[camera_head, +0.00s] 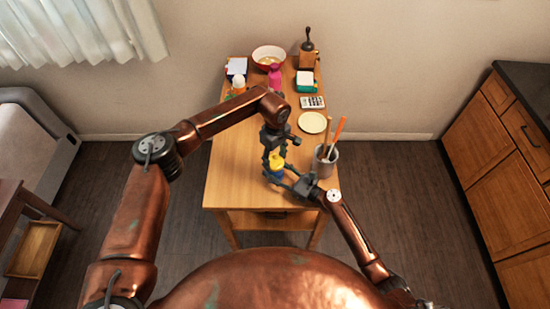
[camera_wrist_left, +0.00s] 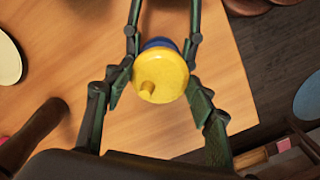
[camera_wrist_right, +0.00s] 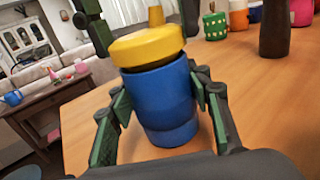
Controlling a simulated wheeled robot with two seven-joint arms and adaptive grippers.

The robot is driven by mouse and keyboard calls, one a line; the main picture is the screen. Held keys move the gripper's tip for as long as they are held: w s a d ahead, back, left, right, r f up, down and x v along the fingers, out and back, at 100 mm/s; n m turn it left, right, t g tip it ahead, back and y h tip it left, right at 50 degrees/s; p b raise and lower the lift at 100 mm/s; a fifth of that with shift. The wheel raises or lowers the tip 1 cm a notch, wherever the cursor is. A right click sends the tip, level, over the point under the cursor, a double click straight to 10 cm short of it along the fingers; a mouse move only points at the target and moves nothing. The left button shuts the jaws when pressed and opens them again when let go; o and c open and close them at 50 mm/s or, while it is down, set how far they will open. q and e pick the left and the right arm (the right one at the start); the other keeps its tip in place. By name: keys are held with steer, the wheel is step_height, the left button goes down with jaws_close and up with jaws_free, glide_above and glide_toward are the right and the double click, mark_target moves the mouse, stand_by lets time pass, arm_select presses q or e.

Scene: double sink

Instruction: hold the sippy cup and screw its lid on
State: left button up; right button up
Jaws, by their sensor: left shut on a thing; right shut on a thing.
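The sippy cup is a blue cup (camera_wrist_right: 165,105) with a yellow lid (camera_wrist_right: 147,47) that has a spout on top. The cup is upright at the near part of the wooden table (camera_head: 237,165). My right gripper (camera_wrist_right: 162,95) is shut on the blue cup's sides, low from the right in the head view. My left gripper (camera_wrist_left: 158,78) comes from above and is shut on the yellow lid, which is seen from the top in the left wrist view. The lid sits over the cup's mouth; in the right wrist view it looks slightly tilted. Whether its thread is engaged cannot be seen.
A grey holder (camera_head: 325,160) with utensils stands close to my right gripper. A pale plate (camera_head: 312,122), a calculator (camera_head: 312,102), a bowl (camera_head: 268,56), a grinder (camera_head: 308,52) and a pink bottle (camera_head: 275,78) are farther back.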

arm_select(q)
steer(key=shift+f, duration=0.2)
steer(key=m, duration=0.4)
steer(key=shift+m, duration=0.3)
steer(key=m, duration=0.7)
steer(key=shift+a+m, duration=0.1)
steer(key=shift+m, duration=0.3)
steer(key=m, duration=0.4)
steer(key=shift+m, duration=0.4)
steer(key=o, duration=0.9)
steer(key=shift+c, duration=0.2)
